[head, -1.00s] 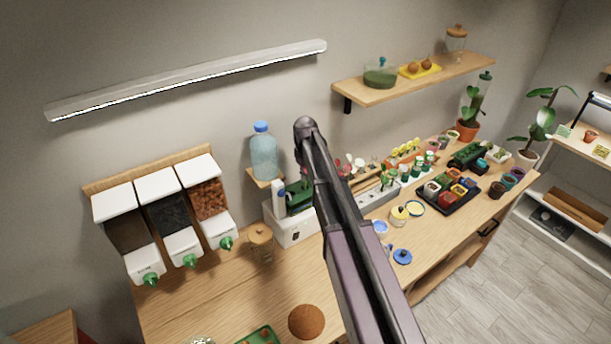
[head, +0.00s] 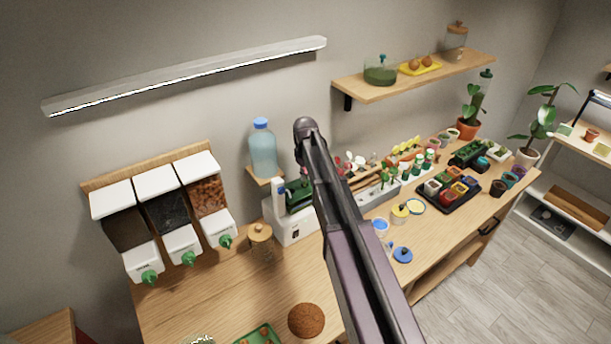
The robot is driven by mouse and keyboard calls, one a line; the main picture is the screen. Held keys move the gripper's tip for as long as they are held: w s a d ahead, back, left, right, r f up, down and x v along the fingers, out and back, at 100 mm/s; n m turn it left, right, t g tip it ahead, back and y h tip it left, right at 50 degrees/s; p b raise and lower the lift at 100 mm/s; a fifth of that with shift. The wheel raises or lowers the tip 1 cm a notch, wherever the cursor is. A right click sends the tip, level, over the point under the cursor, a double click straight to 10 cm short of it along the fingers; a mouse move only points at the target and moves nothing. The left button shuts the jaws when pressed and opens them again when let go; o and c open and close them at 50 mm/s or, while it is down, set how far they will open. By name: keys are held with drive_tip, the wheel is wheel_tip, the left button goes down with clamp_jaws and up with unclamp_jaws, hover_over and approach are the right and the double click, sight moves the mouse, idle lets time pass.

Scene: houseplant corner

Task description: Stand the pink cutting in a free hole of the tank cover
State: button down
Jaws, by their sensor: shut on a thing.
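My gripper does not show; my dark arm crosses the middle of the head view and hides part of the bench behind it. Small pink and red tops (head: 359,161) stand at the back of the bench, just right of my arm. They are too small to tell whether one is the pink cutting. A long grey trough (head: 376,195) lies in front of them, partly behind my arm. I cannot tell whether it belongs to the tank, and no cover holes can be made out.
A black tray (head: 452,202) of colourful pots stands on the right of the bench. A yellow-topped jar (head: 400,213) and a blue lid (head: 403,255) lie nearer.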

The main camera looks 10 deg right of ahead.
drive_tip(key=c, duration=0.7)
unclamp_jaws()
drive_tip(key=o, duration=0.4)
drive_tip(key=shift+o, duration=0.2)
drive_tip(key=shift+r, duration=0.15)
drive_tip(key=shift+r+p, duration=3.4)
drive_tip(key=shift+p, duration=0.15)
drive_tip(key=s+f+m+b, duration=0.2)
drive_tip(key=s+f+b, duration=0.5)
drive_tip(key=s, duration=0.6)
drive_tip(key=s+f+m+b, duration=0.3)
drive_tip(key=s+f+b, duration=0.4)
drive_tip(key=s, duration=0.7)
drive_tip(key=shift+f+m+b, duration=0.3)
drive_tip(key=shift+f+b, duration=0.1)
